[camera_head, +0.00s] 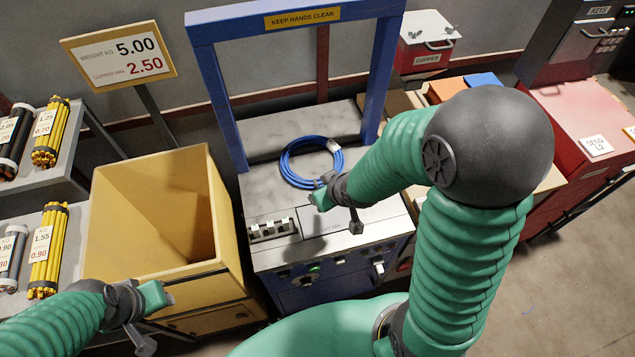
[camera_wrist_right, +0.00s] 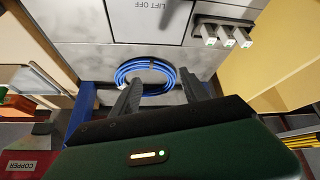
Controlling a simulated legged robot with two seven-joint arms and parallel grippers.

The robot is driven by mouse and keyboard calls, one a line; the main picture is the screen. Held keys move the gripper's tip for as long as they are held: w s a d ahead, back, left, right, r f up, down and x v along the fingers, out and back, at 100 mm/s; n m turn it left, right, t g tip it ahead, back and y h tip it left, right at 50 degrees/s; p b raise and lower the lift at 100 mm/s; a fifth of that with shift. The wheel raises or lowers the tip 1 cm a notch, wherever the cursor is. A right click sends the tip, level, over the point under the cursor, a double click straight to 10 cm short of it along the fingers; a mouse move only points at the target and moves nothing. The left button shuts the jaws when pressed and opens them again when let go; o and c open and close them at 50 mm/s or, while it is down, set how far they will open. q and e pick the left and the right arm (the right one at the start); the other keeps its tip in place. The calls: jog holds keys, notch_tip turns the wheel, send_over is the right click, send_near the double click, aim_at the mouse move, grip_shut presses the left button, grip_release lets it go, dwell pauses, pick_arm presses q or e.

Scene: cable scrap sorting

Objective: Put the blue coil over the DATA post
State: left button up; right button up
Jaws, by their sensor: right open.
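The blue coil (camera_head: 291,176) lies flat on the grey top of a blue-framed machine, with a pale tag or tie on its far right side. It also shows in the right wrist view (camera_wrist_right: 158,65), partly behind the fingers. My right gripper (camera_head: 322,195) is at the coil's near edge. In the right wrist view the gripper (camera_wrist_right: 163,92) is open, with the coil ahead of its fingertips; contact cannot be told. My left gripper (camera_head: 148,298) is in front of the yellow bin, its jaw opening unclear. I see no post labelled DATA.
The blue frame (camera_head: 219,105) stands around the machine's top. A deep yellow bin (camera_head: 122,225) is to its left, beside shelves of yellow and black cable bundles (camera_head: 46,250). A red COPPER box (camera_head: 426,45) is behind right, and a red bench (camera_head: 583,130) is farther right.

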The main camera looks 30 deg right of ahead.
jog(key=w+f+t+y+b, duration=0.2)
jog(key=w+f+t+b, duration=0.1)
jog(key=w+f+t, duration=0.15)
jog(key=b, duration=0.4)
send_near(289, 173)
jog(key=shift+n+g, duration=0.25)
jog(key=shift+n, duration=0.15)
jog(key=x, duration=0.5)
jog(key=shift+w+d+r, duration=0.1)
jog(key=shift+r, duration=0.05)
jog(key=shift+w, duration=0.2)
jog(key=x, duration=0.5)
jog(key=shift+w, duration=0.1)
pick_arm(q)
jog(key=s+x, duration=0.2)
jog(key=x, duration=0.7)
jog(key=shift+a+f, duration=0.15)
pick_arm(e)
grip_shut()
